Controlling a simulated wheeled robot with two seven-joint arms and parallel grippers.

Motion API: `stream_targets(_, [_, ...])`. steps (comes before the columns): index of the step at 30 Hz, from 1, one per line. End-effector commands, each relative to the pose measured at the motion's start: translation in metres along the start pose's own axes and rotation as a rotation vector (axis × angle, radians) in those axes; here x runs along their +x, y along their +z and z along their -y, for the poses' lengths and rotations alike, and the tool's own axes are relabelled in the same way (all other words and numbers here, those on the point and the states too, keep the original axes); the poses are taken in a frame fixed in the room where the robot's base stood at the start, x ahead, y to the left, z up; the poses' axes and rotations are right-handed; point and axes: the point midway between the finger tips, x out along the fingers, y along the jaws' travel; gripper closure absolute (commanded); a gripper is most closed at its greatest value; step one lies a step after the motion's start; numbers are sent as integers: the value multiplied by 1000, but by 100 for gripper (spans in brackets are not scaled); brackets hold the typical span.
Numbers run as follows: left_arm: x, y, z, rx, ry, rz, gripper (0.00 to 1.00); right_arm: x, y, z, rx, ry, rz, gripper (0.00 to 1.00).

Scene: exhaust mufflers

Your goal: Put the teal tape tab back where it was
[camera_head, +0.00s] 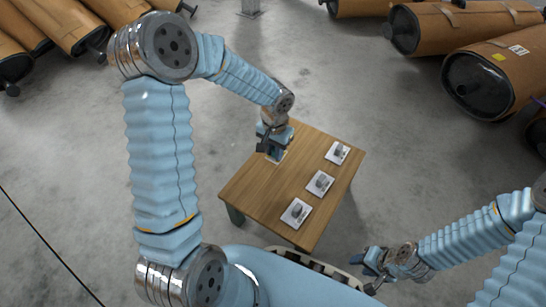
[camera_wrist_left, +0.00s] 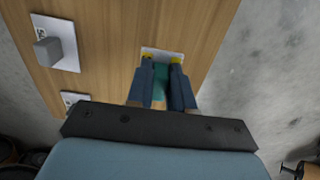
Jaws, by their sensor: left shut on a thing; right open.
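The teal tape tab (camera_wrist_left: 160,80) is between the fingers of my left gripper (camera_wrist_left: 175,62) in the left wrist view. My left gripper (camera_head: 270,156) is shut on it, low over the far-left part of the wooden table. A white plate (camera_wrist_left: 150,53) lies at the fingertips; whether the tab touches it cannot be told. In the head view the tab is hidden by the gripper. My right gripper (camera_head: 370,272) is open, beyond the table's near edge, lower right.
Three white plates with grey blocks lie in a row along the wooden table (camera_head: 262,196): near (camera_head: 296,212), middle (camera_head: 320,183) and far (camera_head: 338,152). Large brown mufflers (camera_head: 500,75) lie on the floor at upper right, with others at upper left. Bare floor surrounds the table.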

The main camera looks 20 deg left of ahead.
Motion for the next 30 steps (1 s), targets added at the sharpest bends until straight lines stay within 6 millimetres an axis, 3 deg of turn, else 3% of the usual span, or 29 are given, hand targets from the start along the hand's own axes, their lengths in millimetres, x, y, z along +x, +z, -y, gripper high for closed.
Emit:
stream_targets(5, [11, -4, 7, -1, 0, 1, 100, 3, 0, -1, 0, 0, -1, 57])
stream_targets(12, [45, -6, 10, 0, 0, 1, 100, 11, 0, -4, 1, 0, -3, 57])
stream_targets(23, [49, -6, 10, -1, 0, 0, 100, 15, -1, -6, 1, 0, -4, 57])
stream_targets(24, [47, -6, 10, -1, 0, -1, 72, 13, -1, -5, 1, 0, -4, 57])
stream_targets(28, [47, -6, 10, -1, 0, -1, 53, 13, -1, -5, 1, 0, -4, 57])
stream_targets(30, [47, -6, 10, -1, 0, -1, 53, 13, -1, -5, 1, 0, -4, 57])
